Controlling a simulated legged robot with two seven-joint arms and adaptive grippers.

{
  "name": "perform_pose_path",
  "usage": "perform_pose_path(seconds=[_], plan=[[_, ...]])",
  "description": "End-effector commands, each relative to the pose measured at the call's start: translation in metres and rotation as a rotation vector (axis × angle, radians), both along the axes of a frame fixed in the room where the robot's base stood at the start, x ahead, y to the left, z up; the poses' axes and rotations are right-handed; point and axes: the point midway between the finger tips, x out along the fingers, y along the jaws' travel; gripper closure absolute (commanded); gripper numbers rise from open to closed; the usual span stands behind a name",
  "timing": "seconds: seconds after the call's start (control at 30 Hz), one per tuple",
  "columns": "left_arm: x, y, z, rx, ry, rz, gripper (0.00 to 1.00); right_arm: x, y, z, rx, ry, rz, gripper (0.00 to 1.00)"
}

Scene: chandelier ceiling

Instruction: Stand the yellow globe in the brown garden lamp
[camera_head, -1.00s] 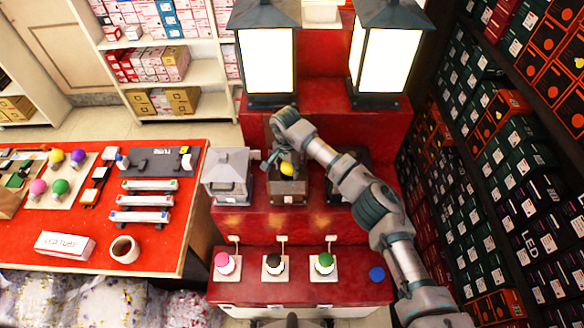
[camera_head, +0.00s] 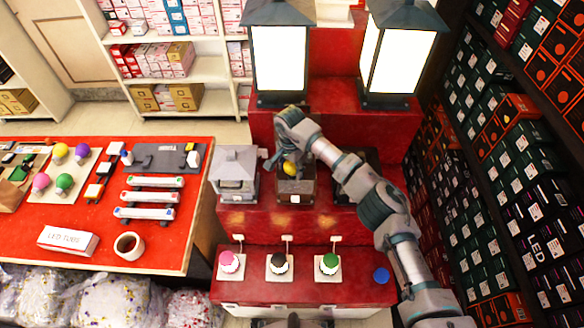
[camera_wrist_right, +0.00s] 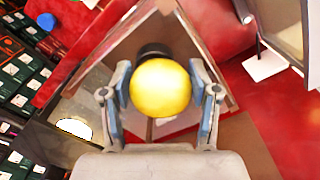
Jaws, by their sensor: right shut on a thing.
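The yellow globe (camera_head: 291,168) is held in my right gripper (camera_head: 285,160), at the upper part of the brown garden lamp (camera_head: 295,190). In the right wrist view the globe (camera_wrist_right: 160,88) sits between the two blue-padded fingers of the gripper (camera_wrist_right: 163,95). Its dark base (camera_wrist_right: 153,50) points away from the gripper, toward the lamp. The lamp's brown frame surrounds the globe in that view. I cannot tell whether the base touches the lamp's inside.
A grey lamp (camera_head: 235,175) stands left of the brown one; a dark lamp (camera_head: 352,175) is partly behind my right arm. Two large lit lanterns stand behind. Pink, black and green buttons (camera_head: 331,264) and a blue knob (camera_head: 381,275) are on the lower red step.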

Motion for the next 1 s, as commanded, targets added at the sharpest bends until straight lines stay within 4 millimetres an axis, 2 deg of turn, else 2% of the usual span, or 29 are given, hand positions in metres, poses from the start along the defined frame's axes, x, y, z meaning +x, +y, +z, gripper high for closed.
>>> perform_pose_path(seconds=[0.27, 0.43, 0.53, 1.0], plan=[[0.0000, 0.0117, -0.0021, 0.013, 0.000, 0.000, 0.66, 0.0008, -0.0045, -0.0012, 0.003, -0.001, -0.002, 0.93], [0.0000, 0.0104, -0.0020, 0.012, 0.000, 0.001, 0.66, 0.0008, -0.0047, -0.0012, 0.002, 0.000, -0.002, 0.93], [-0.0017, 0.0024, -0.0022, 0.003, 0.000, 0.003, 0.66, 0.0007, -0.0029, -0.0012, 0.001, -0.001, -0.001, 0.93], [-0.0022, 0.0045, -0.0069, 0.005, 0.001, 0.001, 0.66, 0.0008, -0.0021, -0.0074, -0.001, -0.001, -0.001, 0.93]])
